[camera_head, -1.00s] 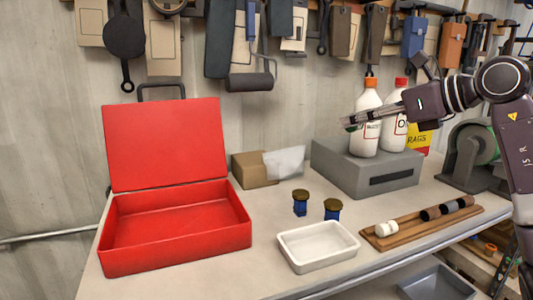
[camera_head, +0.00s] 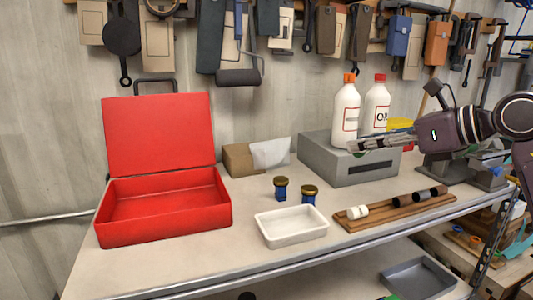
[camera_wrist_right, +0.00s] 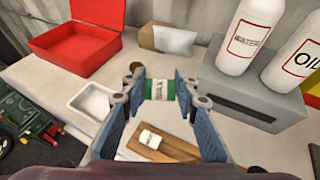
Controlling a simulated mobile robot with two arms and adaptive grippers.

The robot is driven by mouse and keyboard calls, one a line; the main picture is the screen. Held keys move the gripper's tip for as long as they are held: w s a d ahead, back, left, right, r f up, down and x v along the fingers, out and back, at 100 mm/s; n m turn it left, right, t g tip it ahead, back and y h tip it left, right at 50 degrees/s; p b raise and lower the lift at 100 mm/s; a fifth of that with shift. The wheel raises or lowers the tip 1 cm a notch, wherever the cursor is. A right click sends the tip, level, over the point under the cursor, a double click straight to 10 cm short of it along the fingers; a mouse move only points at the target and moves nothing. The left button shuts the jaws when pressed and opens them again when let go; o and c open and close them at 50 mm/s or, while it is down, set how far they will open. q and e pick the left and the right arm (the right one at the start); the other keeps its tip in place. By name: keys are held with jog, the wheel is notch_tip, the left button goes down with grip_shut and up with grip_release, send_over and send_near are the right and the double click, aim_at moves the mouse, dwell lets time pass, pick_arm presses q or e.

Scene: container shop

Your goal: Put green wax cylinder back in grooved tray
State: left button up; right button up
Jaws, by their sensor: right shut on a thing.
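My right gripper (camera_head: 357,147) is shut on the green wax cylinder (camera_wrist_right: 160,91), a short green piece with a white label, held crosswise between the blue finger pads in the right wrist view. The grooved wooden tray (camera_head: 386,213) lies on the bench below and in front of the gripper. A white cylinder (camera_head: 357,211) lies at its left end and dark cylinders (camera_head: 423,194) lie toward its right end. The tray also shows below the gripper in the right wrist view (camera_wrist_right: 181,147). My left gripper is not in view.
A grey box (camera_head: 345,178) with two white bottles (camera_head: 346,112) stands behind the tray. Left of the tray are a white dish (camera_head: 292,241), two blue brass-topped items (camera_head: 281,190) and an open red case (camera_head: 165,237). Bare bench lies between case and dish.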

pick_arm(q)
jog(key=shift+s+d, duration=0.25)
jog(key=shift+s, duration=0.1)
pick_arm(e)
jog(key=s+f+n, duration=0.1)
jog(key=s+f, duration=1)
jog(key=f, duration=0.4)
jog(key=s+f+n+g+y, duration=0.1)
jog(key=s+f, duration=1.1)
jog(key=f, duration=0.3)
jog(key=shift+s+a+g+y, duration=0.25)
jog(key=shift+a+g+y, duration=0.05)
jog(key=shift+a, duration=0.15)
jog(key=shift+f, duration=0.15)
